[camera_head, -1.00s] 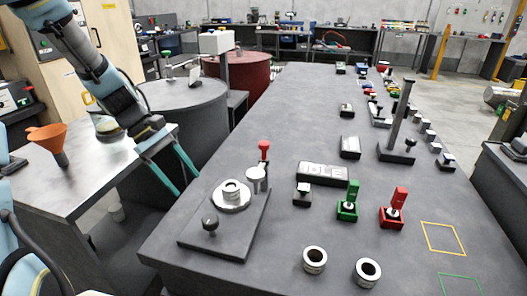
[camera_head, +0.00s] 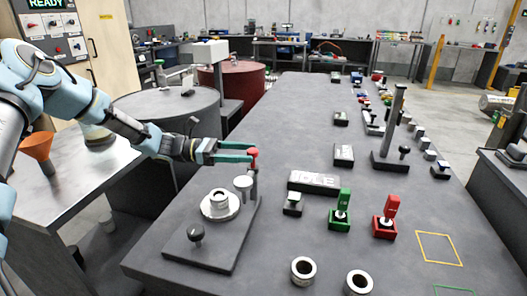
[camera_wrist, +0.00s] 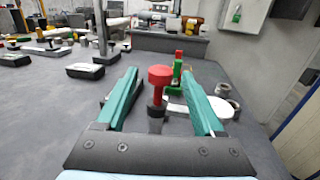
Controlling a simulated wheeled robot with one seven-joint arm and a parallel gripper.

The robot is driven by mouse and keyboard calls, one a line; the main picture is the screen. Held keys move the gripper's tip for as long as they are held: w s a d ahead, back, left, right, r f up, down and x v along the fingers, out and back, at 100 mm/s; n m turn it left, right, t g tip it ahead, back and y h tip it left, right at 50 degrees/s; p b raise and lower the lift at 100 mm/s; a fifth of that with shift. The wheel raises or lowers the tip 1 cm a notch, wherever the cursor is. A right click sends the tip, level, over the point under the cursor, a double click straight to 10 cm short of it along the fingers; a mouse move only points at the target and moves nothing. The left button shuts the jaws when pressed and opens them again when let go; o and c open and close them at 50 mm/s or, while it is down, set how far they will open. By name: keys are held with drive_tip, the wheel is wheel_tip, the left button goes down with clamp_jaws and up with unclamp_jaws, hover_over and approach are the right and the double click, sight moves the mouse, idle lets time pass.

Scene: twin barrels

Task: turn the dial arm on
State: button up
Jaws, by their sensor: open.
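A dark fixture plate (camera_head: 222,246) lies on the near left of the long bench. It carries a stepped silver disc (camera_head: 219,204), a black knob (camera_head: 195,233), a pale round cap (camera_head: 243,183) and an upright post with a red knob (camera_head: 253,153). Which of these parts is the dial arm I cannot tell. My gripper (camera_head: 250,153) is level at the red knob, its green fingers open. In the wrist view, the red knob (camera_wrist: 160,76) stands between the open fingers, with a gap on both sides. Part of the post is hidden behind the fingers in the head view.
A dark block marked IDLE (camera_head: 314,182) lies beyond the plate. A green switch (camera_head: 341,212) and a red switch (camera_head: 385,217) stand to its right. Two metal rings (camera_head: 303,270) sit at the near edge. A tall post (camera_head: 391,126) stands farther right.

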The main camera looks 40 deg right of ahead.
drive_tip(key=shift+p+x, duration=0.55)
drive_tip(key=shift+x, duration=2.25)
drive_tip(key=shift+c, duration=0.3)
clamp_jaws()
